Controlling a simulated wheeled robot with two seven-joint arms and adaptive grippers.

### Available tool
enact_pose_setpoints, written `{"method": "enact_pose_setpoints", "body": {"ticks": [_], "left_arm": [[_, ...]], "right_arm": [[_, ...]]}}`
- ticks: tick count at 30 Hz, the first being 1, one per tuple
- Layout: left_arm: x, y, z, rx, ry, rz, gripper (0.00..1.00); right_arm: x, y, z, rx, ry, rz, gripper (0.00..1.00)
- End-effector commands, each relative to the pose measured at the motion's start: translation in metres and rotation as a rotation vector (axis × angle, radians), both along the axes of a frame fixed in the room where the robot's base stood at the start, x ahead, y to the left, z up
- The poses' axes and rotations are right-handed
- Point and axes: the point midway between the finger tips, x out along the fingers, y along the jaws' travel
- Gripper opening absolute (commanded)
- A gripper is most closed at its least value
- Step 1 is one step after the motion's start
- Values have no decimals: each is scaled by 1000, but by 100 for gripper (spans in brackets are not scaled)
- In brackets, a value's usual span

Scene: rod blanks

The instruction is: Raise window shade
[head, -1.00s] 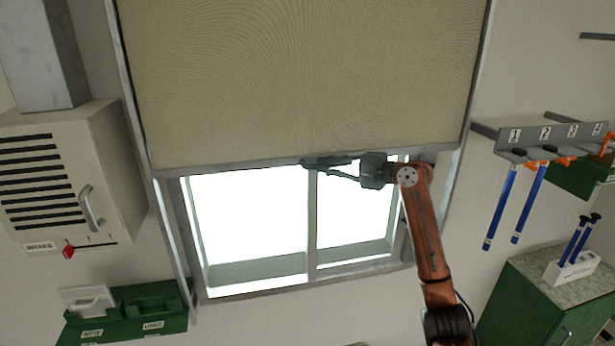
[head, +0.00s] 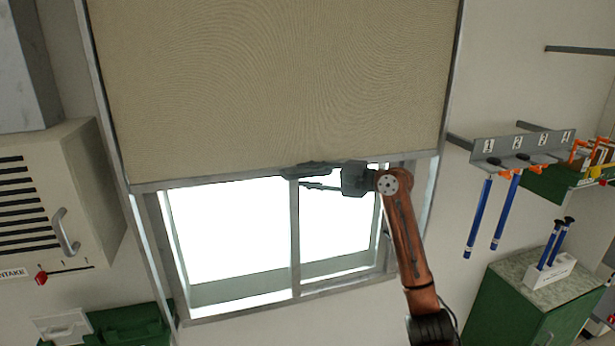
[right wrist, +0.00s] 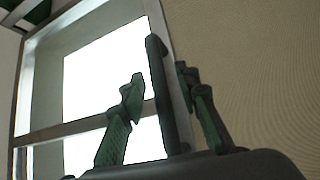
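The beige window shade (head: 270,90) covers the upper part of the window, and its grey bottom bar (head: 225,177) hangs across the window. A dark handle (right wrist: 163,95) at the shade's lower edge shows in the right wrist view. My right gripper (head: 306,179) is at this bottom bar, near the middle of its width. In the right wrist view its green-padded fingers stand on either side of the handle, with a visible gap between the left finger and the handle. The handle's far side is partly hidden by the other finger. My left gripper is in no view.
Below the shade, the bright window panes (head: 225,240) are uncovered. A vented box (head: 90,190) with a handle and red lever is at left. At right, a numbered rack (head: 520,147) holds blue rods, above a green cabinet (head: 530,305).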

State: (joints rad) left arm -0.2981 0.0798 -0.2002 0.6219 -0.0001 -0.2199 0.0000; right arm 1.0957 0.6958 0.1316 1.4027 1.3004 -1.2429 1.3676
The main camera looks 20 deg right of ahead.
Motion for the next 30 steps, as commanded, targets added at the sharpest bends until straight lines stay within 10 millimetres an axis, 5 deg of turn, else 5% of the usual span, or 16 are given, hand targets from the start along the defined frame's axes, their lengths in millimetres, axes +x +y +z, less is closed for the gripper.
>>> {"method": "enact_pose_setpoints", "body": {"ticks": [8, 21, 30], "left_arm": [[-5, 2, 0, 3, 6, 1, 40], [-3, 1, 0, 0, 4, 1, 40], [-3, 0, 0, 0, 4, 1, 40]], "right_arm": [[-7, -8, 1, 0, 0, -1, 30], [-69, -65, 12, -1, 1, -2, 30], [-86, -81, 16, 0, 0, 0, 30]]}}
